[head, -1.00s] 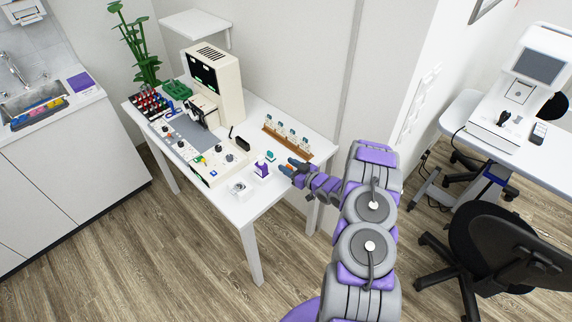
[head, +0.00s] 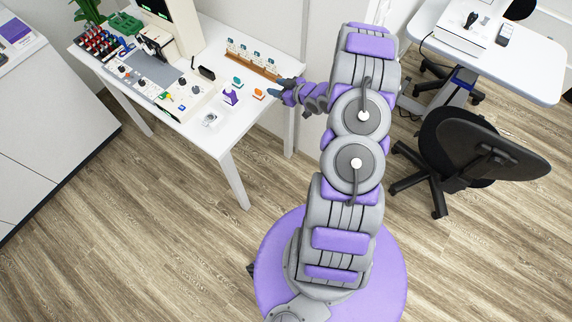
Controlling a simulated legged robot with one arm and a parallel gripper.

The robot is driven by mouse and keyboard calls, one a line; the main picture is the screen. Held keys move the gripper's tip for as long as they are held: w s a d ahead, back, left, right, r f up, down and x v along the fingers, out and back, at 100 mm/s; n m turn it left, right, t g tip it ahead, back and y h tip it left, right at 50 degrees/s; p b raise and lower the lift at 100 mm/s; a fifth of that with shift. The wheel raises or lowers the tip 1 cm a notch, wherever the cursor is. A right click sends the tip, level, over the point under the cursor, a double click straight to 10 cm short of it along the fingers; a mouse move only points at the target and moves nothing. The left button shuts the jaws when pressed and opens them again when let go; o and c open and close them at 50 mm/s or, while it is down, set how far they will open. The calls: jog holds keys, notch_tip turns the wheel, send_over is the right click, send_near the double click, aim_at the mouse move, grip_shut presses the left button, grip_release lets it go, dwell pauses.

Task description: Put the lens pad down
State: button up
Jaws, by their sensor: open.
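A small orange piece (head: 258,94), which looks like the lens pad, is on the white table (head: 205,140) near its right end. It is too small to make out in detail. My gripper (head: 274,92) is open just to the right of the orange piece, with a small gap between them in the picture. A similar teal piece (head: 237,81) stands a little further back to the left. A purple holder (head: 231,97) stands left of the orange piece.
A brown rack (head: 262,69) with several upright pieces stands behind, close to my gripper. A black case (head: 207,73), a control panel (head: 178,96) and a small clear-and-grey item (head: 210,119) are to the left. The table's front right corner is bare.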

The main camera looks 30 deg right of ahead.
jog(key=s+a+r+m+g+h, duration=0.1)
jog(key=s+a+r+g+h, duration=0.15)
jog(key=r, duration=0.35)
jog(key=s+a+r+m+g+h, duration=0.1)
jog(key=s+r+g+h, duration=0.15)
jog(key=r, duration=0.35)
jog(key=s+a+r+m+g+h, duration=0.1)
jog(key=s+a+r+g, duration=0.1)
jog(key=s+r, duration=0.35)
jog(key=s+a+r+g+y, duration=0.1)
jog(key=s+a+r+g, duration=0.1)
jog(key=s+a, duration=0.4)
jog(key=s+a+r+m+g, duration=0.1)
jog(key=s+a+r+g, duration=0.2)
jog(key=s, duration=1.2)
jog(key=s+a+r+g+y, duration=0.1)
jog(key=s+a+r, duration=0.4)
jog(key=s+a, duration=0.5)
jog(key=shift+s+a+r+g+y, duration=0.3)
jog(key=shift+s+a+r+g, duration=0.1)
jog(key=shift+g, duration=0.4)
